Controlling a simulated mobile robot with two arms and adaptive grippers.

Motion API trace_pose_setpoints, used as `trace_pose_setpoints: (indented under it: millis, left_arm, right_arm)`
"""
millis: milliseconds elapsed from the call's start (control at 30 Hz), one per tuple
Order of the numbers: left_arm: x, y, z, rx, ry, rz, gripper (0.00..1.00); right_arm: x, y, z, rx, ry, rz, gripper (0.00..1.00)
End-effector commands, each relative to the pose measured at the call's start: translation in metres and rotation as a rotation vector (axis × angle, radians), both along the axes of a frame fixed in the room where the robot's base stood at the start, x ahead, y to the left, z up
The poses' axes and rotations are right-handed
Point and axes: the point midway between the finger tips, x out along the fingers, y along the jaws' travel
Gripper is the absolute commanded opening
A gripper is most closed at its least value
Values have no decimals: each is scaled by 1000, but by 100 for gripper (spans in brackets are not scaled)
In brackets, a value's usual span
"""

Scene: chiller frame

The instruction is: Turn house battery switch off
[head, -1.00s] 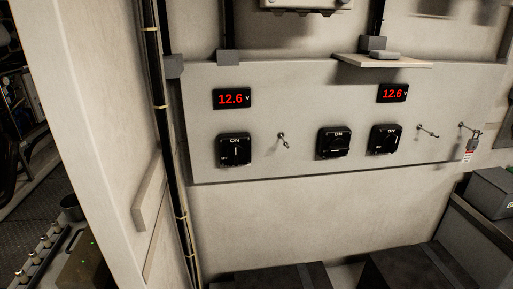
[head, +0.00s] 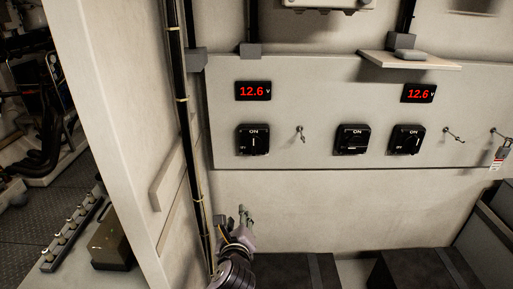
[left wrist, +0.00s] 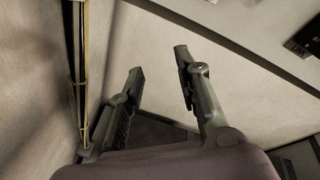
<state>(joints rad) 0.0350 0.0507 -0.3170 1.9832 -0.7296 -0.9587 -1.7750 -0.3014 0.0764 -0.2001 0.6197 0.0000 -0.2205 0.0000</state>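The panel (head: 320,150) on the wall carries three black rotary switches: a left one (head: 253,140), a middle one (head: 352,139) and a right one (head: 406,139). The left and right knobs look upright, and the middle knob looks horizontal. Which one is the house battery switch I cannot tell; no such label is readable. My left gripper (head: 243,222) is below the left switch, apart from the panel. In the left wrist view its two fingers (left wrist: 158,78) stand apart with nothing between them. A dark switch edge (left wrist: 306,42) shows at upper right there. My right gripper is not in view.
Two red displays read 12.6 V, one on the left (head: 253,91) and one on the right (head: 418,93). A small shelf (head: 410,60) juts out above the right display. Black vertical cables (head: 181,110) run left of the panel. Dark boxes (head: 285,272) stand below.

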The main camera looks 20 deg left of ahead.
Motion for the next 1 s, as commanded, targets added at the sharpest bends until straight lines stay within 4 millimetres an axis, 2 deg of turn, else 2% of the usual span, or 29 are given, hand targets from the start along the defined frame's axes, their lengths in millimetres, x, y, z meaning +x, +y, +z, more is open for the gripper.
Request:
trace_pose_setpoints:
  millis: [33, 100, 200, 300, 467, 567, 1000]
  left_arm:
    - [13, -5, 23, 132, -26, -36, 31]
    - [27, -11, 48, 315, -50, -75, 31]
    - [40, -19, 75, 512, -72, -104, 31]
    - [46, -24, 91, 629, -83, -117, 31]
    - [55, -23, 97, 681, -85, -120, 31]
    - [68, -19, 98, 680, -85, -119, 31]
    - [149, 4, 97, 676, -84, -118, 31]
  right_arm:
    - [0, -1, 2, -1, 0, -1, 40]
    - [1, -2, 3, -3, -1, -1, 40]
    - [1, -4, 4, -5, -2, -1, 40]
    - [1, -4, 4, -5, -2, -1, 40]
    - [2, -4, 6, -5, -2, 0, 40]
    - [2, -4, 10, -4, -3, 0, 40]
    - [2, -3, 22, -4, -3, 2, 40]
